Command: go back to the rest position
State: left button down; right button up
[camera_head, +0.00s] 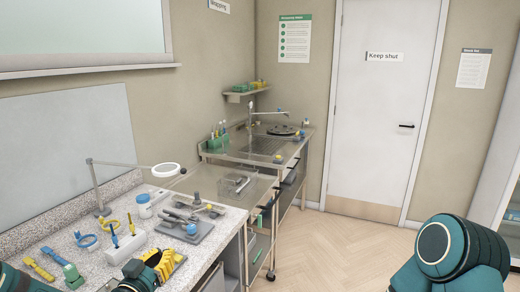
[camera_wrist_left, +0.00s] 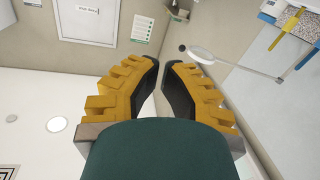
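My left gripper (camera_head: 166,262) has yellow ridged fingers and shows at the bottom of the head view, low over the front of the speckled worktop (camera_head: 206,262). In the left wrist view its two fingers (camera_wrist_left: 162,64) stand a little apart at the tips, with nothing between them. It is open and empty. My right gripper is not in view; only a dark green link of my right arm shows at the lower right of the head view.
A white block (camera_head: 124,246) and a grey tray of tools (camera_head: 196,232) lie near my left gripper. A magnifier lamp (camera_head: 166,170) stands behind. A steel sink bench (camera_head: 262,148) is farther back. Floor (camera_head: 320,240) is clear before the white door (camera_head: 378,120).

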pick_arm(q)
jog(key=d+f+n+g, duration=0.1)
jog(key=d+f+g, duration=0.35)
jog(key=f, duration=0.65)
jog(key=s+d+f+n+g, duration=0.1)
jog(key=s+d+f+g, duration=0.4)
jog(key=s+f, duration=0.4)
jog(key=s+d+f+n+g, duration=0.1)
jog(key=s+d+f+g, duration=0.3)
jog(key=s+f, duration=0.6)
jog(key=shift+d+g, duration=0.35)
jog(key=shift+g, duration=0.8)
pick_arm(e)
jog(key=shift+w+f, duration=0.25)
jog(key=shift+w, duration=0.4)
